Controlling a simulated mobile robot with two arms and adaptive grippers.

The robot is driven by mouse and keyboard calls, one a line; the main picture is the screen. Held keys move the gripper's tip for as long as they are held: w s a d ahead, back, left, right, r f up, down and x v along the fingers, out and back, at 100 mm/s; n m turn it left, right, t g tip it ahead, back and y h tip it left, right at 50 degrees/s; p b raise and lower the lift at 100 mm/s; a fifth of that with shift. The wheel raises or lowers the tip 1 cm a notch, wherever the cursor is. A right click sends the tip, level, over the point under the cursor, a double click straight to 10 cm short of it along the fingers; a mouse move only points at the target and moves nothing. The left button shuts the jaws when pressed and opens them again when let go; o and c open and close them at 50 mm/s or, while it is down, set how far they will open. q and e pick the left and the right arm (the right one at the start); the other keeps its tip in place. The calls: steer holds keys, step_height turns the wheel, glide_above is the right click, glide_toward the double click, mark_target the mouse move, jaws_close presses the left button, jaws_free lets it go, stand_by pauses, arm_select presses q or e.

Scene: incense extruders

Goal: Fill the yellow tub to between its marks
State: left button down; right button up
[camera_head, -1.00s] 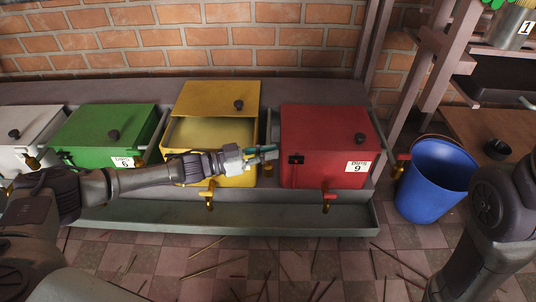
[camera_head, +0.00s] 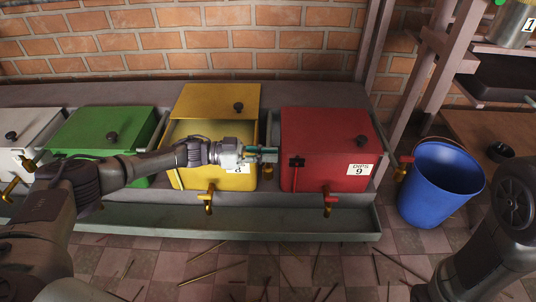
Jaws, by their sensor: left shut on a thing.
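The yellow tub (camera_head: 185,176) stands between the green and red tubs with its lid (camera_head: 220,100) raised. A pale yellowish interior (camera_head: 205,130) shows; I cannot make out marks or a level inside. A yellow tap (camera_head: 208,196) is on its front, and its card is partly covered by my arm. My left gripper (camera_head: 264,153) is at the tub's right side, near the red tub, and is shut on what seems to be the yellow tub's side tap (camera_head: 268,171). The grip point is largely hidden by the fingers. My right gripper is outside the picture.
The red tub (camera_head: 325,140) and the green tub (camera_head: 100,135) have closed lids; a white tub (camera_head: 25,135) is at left. A grey trough (camera_head: 250,222) runs below. A blue bucket (camera_head: 440,185) stands right. Thin sticks (camera_head: 212,272) litter the floor. My right arm is lower right.

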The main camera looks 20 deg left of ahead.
arm_select(q)
steer(key=c, duration=1.2)
jaws_free()
steer(key=v, duration=0.7)
steer(key=shift+s+a, duration=0.15)
steer(key=shift+a, duration=0.15)
